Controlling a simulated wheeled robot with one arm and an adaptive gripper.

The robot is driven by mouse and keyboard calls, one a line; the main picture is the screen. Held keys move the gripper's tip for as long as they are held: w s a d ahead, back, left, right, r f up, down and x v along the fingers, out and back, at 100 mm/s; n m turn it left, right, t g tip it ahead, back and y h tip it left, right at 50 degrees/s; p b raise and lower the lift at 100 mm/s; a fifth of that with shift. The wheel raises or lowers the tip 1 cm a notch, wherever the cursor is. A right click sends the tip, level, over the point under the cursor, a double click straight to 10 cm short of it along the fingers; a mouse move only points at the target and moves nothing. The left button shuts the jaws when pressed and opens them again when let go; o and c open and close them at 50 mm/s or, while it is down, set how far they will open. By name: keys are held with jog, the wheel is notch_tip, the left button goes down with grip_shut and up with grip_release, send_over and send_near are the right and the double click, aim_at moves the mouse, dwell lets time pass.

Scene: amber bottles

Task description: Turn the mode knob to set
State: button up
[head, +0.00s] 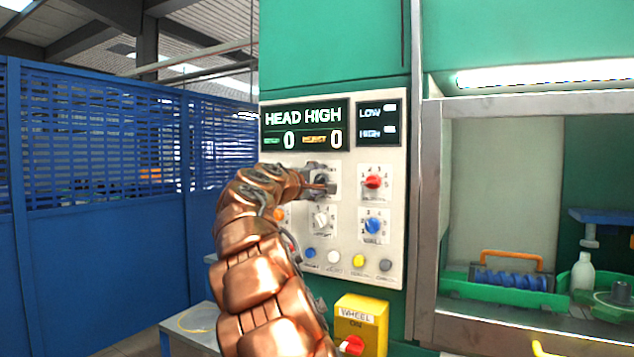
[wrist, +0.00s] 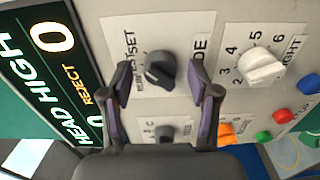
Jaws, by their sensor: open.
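The mode knob (wrist: 160,70) is a dark knob on a pale square plate in the wrist view. "SET" is printed at the plate's upper left, and "DE" shows beside the right finger. The knob's exact pointing is hard to read. My gripper (wrist: 161,66) is open, with one finger on each side of the knob. Whether the fingers touch it is unclear. In the head view my gripper (head: 322,180) is at the panel's upper-left knob plate and covers most of that knob.
The control panel (head: 337,277) carries a red knob (head: 373,182), a blue knob (head: 374,224), a white knob (head: 320,220) and an orange knob (head: 279,214), close around my gripper. Several buttons sit below. The display (head: 303,127) reads "HEAD HIGH". A yellow wheel box (head: 372,325) juts out underneath.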

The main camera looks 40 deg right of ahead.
jog(key=shift+a, duration=0.1)
jog(key=v, duration=1.2)
dwell(0.5)
jog(key=s+a+f+m+g+y+p, duration=0.15)
jog(key=s+a+f+y, duration=0.3)
jog(key=s+f, duration=0.5)
jog(key=s+a+f+m+g+y+p, duration=0.15)
jog(key=s+a+f+y, duration=0.35)
jog(key=f, duration=0.8)
jog(key=s+a+f+g+y+p, duration=0.1)
jog(key=s+a+f+y, duration=0.3)
jog(key=s+a+f, duration=0.6)
jog(key=shift+a+f+m+g+y+p, duration=0.35)
jog(key=shift+a+f+p, duration=0.2)
jog(key=shift+a+p, duration=0.5)
jog(key=s+a+f+y, duration=0.1)
jog(key=s+a, duration=0.2)
jog(key=s+a+f+g+y, duration=0.1)
jog(key=s+a+f, duration=0.1)
jog(key=s+a, duration=0.2)
jog(key=s+a+f+g+y, duration=0.1)
jog(key=s+a+f, duration=0.1)
jog(key=s+a, duration=0.1)
jog(key=shift+s+a+f+p, duration=0.2)
jog(key=shift+s+f+p, duration=0.05)
jog(key=shift+s+p, duration=0.15)
jog(key=shift+c, duration=0.3)
